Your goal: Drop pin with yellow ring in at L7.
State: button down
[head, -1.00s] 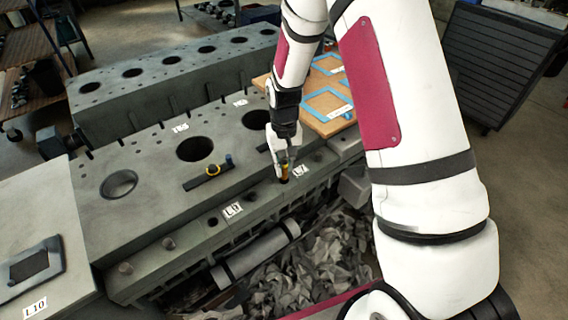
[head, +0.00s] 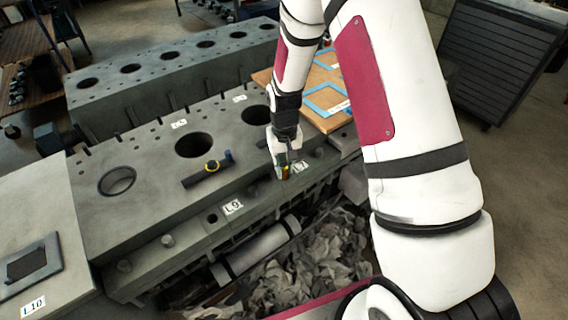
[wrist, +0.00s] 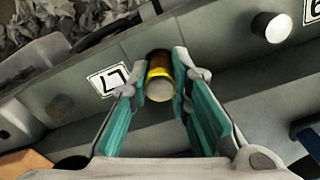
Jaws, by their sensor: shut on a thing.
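The pin with a yellow ring (wrist: 160,77) is between my fingertips in the wrist view, its grey end facing the camera. In the head view the pin (head: 283,172) shows as a small yellow and dark piece under my gripper (head: 283,160). My gripper (wrist: 160,85) is shut on it. The L7 label (wrist: 108,79) lies on the ledge beside the pin; in the head view the label (head: 300,167) is just right of it. The pin's far end and any hole beneath it are hidden, so I cannot tell whether it is in a hole.
A grey engine block (head: 140,150) with large bores stands behind the ledge. A dark bar with a yellow ring (head: 207,170) lies on it. Another label (head: 233,207) and a stud (wrist: 272,27) are along the ledge. Crumpled grey material (head: 325,255) lies below.

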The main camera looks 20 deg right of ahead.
jog(key=shift+f, duration=0.45)
dwell(0.5)
jog(key=shift+f, duration=0.4)
jog(key=c, duration=1.4)
grip_release()
jog(key=o, duration=0.4)
jog(key=shift+r, duration=0.15)
jog(key=shift+r+p, duration=0.75)
jog(key=shift+r, duration=2.7)
